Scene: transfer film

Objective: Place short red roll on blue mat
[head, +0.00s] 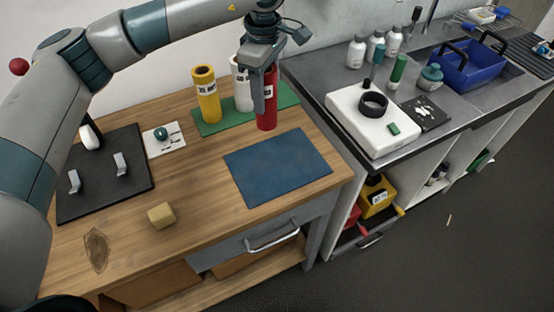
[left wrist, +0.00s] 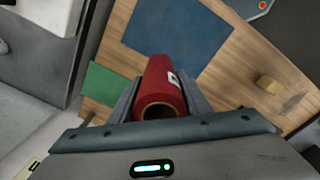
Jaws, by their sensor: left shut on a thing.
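My left gripper (head: 262,92) is shut on the short red roll (head: 268,106), which hangs upright between its fingers. In the head view the roll is in front of the green mat's right part, beyond the back edge of the blue mat (head: 278,168). In the left wrist view the red roll (left wrist: 165,85) sits between the two fingers (left wrist: 160,98), with its open end facing the camera. The blue mat (left wrist: 178,35) lies bare, flat on the wooden table, above the roll in that view. My right gripper is not in view.
A yellow roll (head: 207,95) and a white roll (head: 242,85) stand on the green mat (head: 216,124). A black board (head: 106,180) and a small tan block (head: 161,215) lie to the left. The grey counter (head: 330,80) with a white device (head: 372,122) stands to the right.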

